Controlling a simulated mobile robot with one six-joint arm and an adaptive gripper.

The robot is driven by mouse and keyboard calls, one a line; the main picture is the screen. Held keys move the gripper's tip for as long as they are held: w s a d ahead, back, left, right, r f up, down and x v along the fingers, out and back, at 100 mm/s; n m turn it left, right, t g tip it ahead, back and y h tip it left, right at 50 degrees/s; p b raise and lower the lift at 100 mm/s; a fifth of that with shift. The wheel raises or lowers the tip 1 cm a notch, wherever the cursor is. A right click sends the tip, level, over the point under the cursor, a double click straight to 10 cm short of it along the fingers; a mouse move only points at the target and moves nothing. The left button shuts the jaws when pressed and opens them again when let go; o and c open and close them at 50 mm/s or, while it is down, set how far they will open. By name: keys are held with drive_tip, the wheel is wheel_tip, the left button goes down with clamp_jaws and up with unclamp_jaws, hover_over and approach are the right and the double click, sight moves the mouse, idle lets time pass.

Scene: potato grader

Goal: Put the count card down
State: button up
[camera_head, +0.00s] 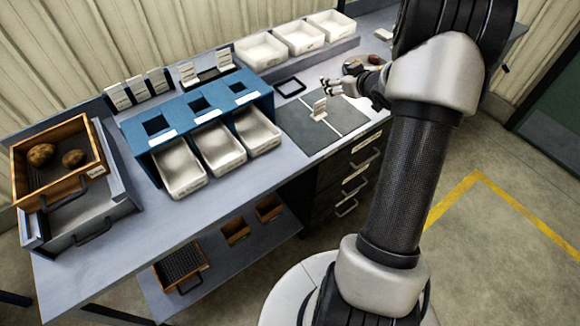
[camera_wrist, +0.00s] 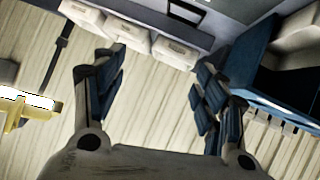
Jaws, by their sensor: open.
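A small pale card (camera_head: 319,106), which looks like the count card, stands upright on the dark grey mat (camera_head: 345,113) on the bench. Any writing on it is too small to read. My gripper (camera_head: 327,87) is just above and behind the card in the head view, apart from it as far as I can tell. In the wrist view my gripper (camera_wrist: 153,88) has its two blue-padded fingers spread wide with nothing between them. The card does not show in the wrist view.
A blue box with openings (camera_head: 190,108) and white trays (camera_head: 180,170) stands left of the mat. More white bins (camera_head: 260,52) line the back. Racks of pale cards (camera_head: 137,92) stand behind the blue box. A wooden crate (camera_head: 20,170) holds potatoes at far left.

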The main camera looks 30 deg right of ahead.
drive_tip(key=a+r+g+h, duration=0.1)
drive_tip(key=a+r+h, duration=0.1)
drive_tip(key=a+r, duration=0.55)
drive_tip(key=s+a+r+m+g, duration=0.2)
drive_tip(key=s+a+r, duration=0.6)
drive_tip(key=a, duration=0.2)
drive_tip(key=s+a+f+g+y, duration=0.1)
drive_tip(key=s+a+g+y, duration=0.1)
drive_tip(key=s+a, duration=0.8)
drive_tip(key=s+a+f+n+g+y, duration=0.1)
drive_tip(key=s+a+g+y, duration=0.1)
drive_tip(key=s+a, duration=0.8)
drive_tip(key=s, duration=0.2)
drive_tip(key=shift+s+a+f, duration=0.15)
drive_tip(key=shift+s+f, duration=0.15)
